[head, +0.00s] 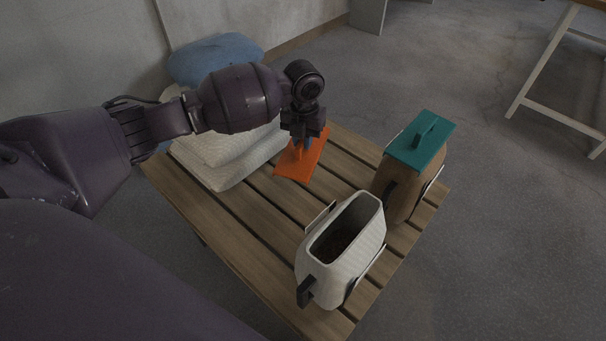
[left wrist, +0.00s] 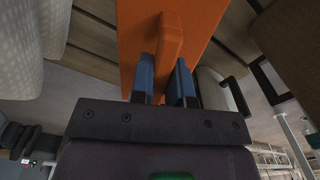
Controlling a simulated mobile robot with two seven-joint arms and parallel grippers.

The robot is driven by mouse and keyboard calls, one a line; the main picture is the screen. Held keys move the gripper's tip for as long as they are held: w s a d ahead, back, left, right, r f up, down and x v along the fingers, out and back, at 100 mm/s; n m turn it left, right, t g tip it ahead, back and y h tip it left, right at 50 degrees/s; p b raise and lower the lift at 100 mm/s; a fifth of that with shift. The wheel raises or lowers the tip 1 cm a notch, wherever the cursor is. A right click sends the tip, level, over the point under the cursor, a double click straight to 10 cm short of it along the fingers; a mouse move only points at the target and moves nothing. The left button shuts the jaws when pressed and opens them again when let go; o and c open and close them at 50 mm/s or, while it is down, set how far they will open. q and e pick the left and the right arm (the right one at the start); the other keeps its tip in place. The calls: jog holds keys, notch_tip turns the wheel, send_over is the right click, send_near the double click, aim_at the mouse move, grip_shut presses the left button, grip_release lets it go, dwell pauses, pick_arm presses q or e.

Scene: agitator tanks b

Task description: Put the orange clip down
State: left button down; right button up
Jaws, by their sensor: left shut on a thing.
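The orange clip (head: 298,168) is a flat orange piece with a raised ridge, over the back part of the slatted wooden table (head: 259,214). My left gripper (head: 307,143) comes from above and is shut on it. In the left wrist view the blue fingers of my left gripper (left wrist: 168,84) stand on both sides of the ridge of the orange clip (left wrist: 196,22). I cannot tell whether the clip touches the slats. My right gripper is not in view.
A white open container (head: 342,258) with dark contents stands at the table's front right. A brown container (head: 399,184) with a teal lid (head: 421,140) stands behind it. White cushions or sacks (head: 222,160) lie left of the clip, a blue one (head: 216,58) behind. Bare slats lie between.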

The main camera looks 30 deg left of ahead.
pick_arm(q)
notch_tip(320, 180, down, 13)
jog(key=b, duration=0.3)
jog(key=shift+s+f, duration=0.1)
jog(key=shift+f, duration=0.45)
jog(key=shift+r, duration=0.2)
jog(key=shift+f, duration=0.2)
jog(key=c, duration=1.2)
grip_release()
jog(key=shift+o, duration=0.5)
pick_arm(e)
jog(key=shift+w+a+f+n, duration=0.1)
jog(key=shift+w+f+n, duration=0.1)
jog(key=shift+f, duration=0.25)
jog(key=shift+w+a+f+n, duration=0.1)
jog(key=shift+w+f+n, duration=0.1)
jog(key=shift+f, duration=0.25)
pick_arm(q)
jog(key=shift+r, duration=0.1)
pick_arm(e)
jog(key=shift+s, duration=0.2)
